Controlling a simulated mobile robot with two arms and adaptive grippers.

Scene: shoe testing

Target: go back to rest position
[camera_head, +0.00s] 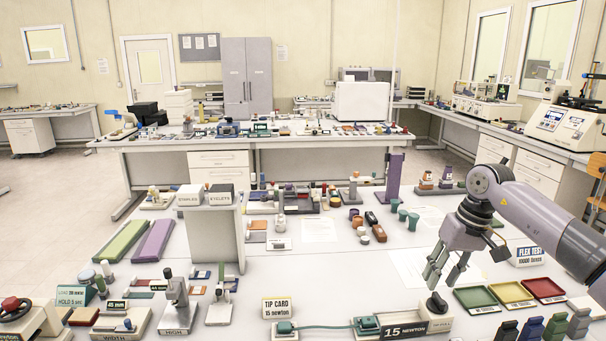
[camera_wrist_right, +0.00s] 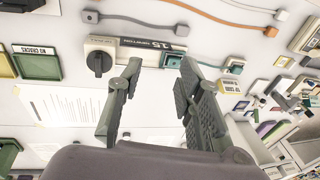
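My right gripper (camera_head: 444,272) hangs fingers down over the right part of the table, its arm coming in from the right edge. In the right wrist view the two fingers of my right gripper (camera_wrist_right: 158,78) stand well apart with nothing between them. Beyond the fingertips in that view is the device marked 15 NEWTON (camera_wrist_right: 130,54) with a black knob. The same 15 NEWTON device (camera_head: 403,326) is at the front edge of the head view, below the gripper. My left gripper does not show in either view.
Green, yellow and red trays (camera_head: 507,294) lie right of the gripper, with the FLEX TEST sign (camera_head: 529,257) behind. A TIP CARD sign (camera_head: 276,308) stands at the front. A paper sheet (camera_wrist_right: 66,114) lies near the gripper. Bare white tabletop (camera_head: 330,275) is left of it.

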